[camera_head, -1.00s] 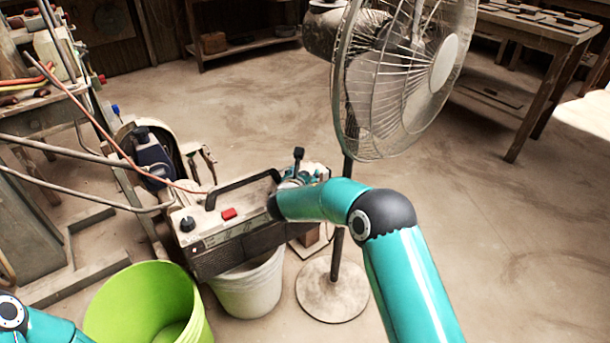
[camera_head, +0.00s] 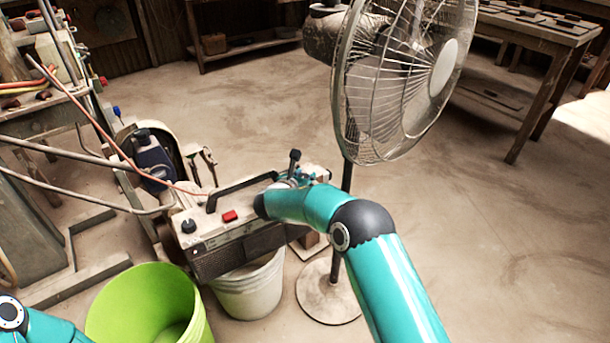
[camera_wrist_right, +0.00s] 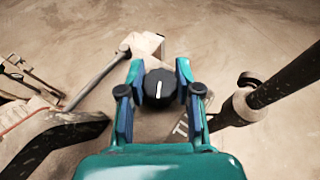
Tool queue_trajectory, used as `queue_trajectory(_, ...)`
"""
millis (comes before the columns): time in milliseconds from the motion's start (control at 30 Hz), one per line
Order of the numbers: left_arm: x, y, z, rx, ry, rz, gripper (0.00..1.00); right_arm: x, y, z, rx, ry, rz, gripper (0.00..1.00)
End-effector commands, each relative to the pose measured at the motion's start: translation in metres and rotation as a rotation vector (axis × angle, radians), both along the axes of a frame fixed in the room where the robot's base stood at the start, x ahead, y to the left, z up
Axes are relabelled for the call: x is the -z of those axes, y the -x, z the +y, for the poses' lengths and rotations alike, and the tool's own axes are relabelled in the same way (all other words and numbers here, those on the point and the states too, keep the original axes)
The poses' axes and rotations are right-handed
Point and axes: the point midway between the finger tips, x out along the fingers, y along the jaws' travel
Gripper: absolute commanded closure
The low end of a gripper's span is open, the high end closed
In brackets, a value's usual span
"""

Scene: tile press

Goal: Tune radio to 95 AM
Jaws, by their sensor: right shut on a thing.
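The radio (camera_head: 235,237) is a worn box with a black carry handle, a red button (camera_head: 230,216) and a black knob (camera_head: 188,226) on top. It sits over a white bucket. My right arm reaches across its right end in the head view. In the right wrist view my right gripper (camera_wrist_right: 158,88) is shut on a round black knob (camera_wrist_right: 159,87) with a white pointer line, one finger on each side. The pointer stands nearly straight up in that view. The tuning scale is not readable. Only part of my left arm shows at the lower left, without its gripper.
A green bucket (camera_head: 140,303) stands at the lower left, next to the white bucket (camera_head: 250,290). A standing fan (camera_head: 405,80) is close behind my right arm. A cluttered bench (camera_head: 45,105) stands on the left. Open floor lies to the right.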

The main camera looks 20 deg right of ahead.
Motion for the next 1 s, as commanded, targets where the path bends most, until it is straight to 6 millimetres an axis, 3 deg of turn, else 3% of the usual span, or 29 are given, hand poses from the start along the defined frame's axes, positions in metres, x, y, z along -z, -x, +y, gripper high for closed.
queue_trajectory(267,-0.0050,0.0000,0.0000,0.000,0.000,0.000,0.60,-0.0011,-0.0004,0.0008,0.160,0.001,-0.002,1.00)
queue_trajectory(633,-0.0050,0.0000,0.0000,0.000,0.000,0.000,0.60,-0.0003,0.0006,0.0005,0.181,0.000,0.002,1.00)
queue_trajectory(667,-0.0050,0.0000,0.0000,0.000,0.000,0.000,0.60,-0.0003,0.0005,0.0005,0.180,0.000,0.001,0.65)
queue_trajectory(800,-0.0049,0.0000,0.0000,0.000,0.000,0.000,0.60,-0.0002,0.0005,0.0006,0.180,0.000,0.001,0.42)
queue_trajectory(1000,-0.0049,0.0000,0.0000,0.000,0.000,0.000,0.60,-0.0002,0.0005,0.0005,0.179,0.000,0.001,0.40)
